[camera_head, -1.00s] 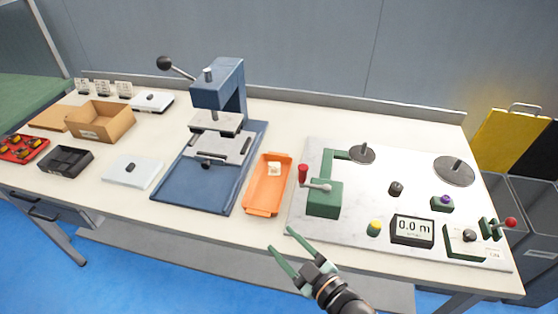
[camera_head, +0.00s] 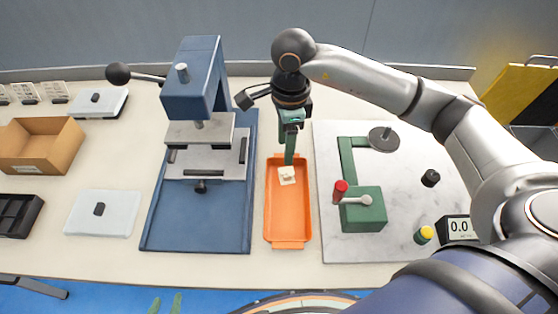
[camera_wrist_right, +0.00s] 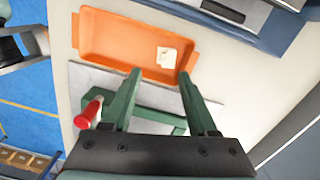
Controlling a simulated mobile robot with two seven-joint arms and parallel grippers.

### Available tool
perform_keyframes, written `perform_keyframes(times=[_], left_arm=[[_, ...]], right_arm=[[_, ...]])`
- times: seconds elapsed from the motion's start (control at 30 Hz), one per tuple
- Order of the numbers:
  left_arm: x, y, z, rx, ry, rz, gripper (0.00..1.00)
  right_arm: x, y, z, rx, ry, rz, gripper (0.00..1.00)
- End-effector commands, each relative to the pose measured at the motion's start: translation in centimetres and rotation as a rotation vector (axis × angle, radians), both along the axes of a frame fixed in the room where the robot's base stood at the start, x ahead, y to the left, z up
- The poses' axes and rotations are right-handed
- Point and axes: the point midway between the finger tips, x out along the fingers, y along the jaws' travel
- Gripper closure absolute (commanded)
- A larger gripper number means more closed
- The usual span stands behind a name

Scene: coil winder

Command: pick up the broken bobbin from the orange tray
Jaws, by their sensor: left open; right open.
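The orange tray (camera_head: 288,222) lies between the blue press and the white marble plate. The broken bobbin (camera_head: 287,175), a small whitish piece, lies in the tray toward its far end; its break is too small to make out. My right gripper (camera_head: 289,160) points down by the tray's far end, close to the bobbin. In the right wrist view, its green fingers (camera_wrist_right: 160,85) are open and empty, with the bobbin (camera_wrist_right: 166,57) ahead of the fingertips inside the tray (camera_wrist_right: 112,38). My left gripper (camera_head: 165,304) shows only its green fingertips at the bottom edge, apart and empty.
The blue press (camera_head: 195,90) stands close left of the tray. The winder's green block with a red-knobbed crank (camera_head: 341,190) stands close right, on the marble plate (camera_head: 340,245). A white pad (camera_head: 102,213) and cardboard box (camera_head: 40,145) are further left.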

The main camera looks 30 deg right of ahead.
Motion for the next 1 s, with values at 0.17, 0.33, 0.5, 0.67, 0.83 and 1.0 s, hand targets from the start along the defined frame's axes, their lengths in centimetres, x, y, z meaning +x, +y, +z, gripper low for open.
perform_keyframes(times=[0.17,0.33,0.5,0.67,0.83,1.0], left_arm=[[-0.1,0.0,0.2,-0.001,0.003,0.000,0.50],[-0.3,0.0,0.4,0.000,0.006,0.000,0.50],[-0.3,0.0,0.5,0.000,0.007,0.000,0.50],[-0.3,0.0,0.8,0.000,0.007,0.000,0.50],[-0.3,0.0,1.4,0.000,0.007,0.000,0.50],[-0.3,0.0,1.4,0.000,0.006,0.000,0.50]], right_arm=[[0.3,-1.3,-1.4,-0.053,-0.011,-0.004,0.41],[0.3,-1.2,-4.6,-0.050,-0.010,-0.004,0.41],[0.4,-1.2,-6.5,-0.049,-0.014,-0.005,0.41],[0.4,-1.1,-7.7,-0.048,-0.011,-0.004,0.41],[0.6,-1.1,-10.3,-0.048,-0.009,-0.004,0.41],[0.6,-1.1,-12.0,-0.046,-0.014,-0.004,0.41]])
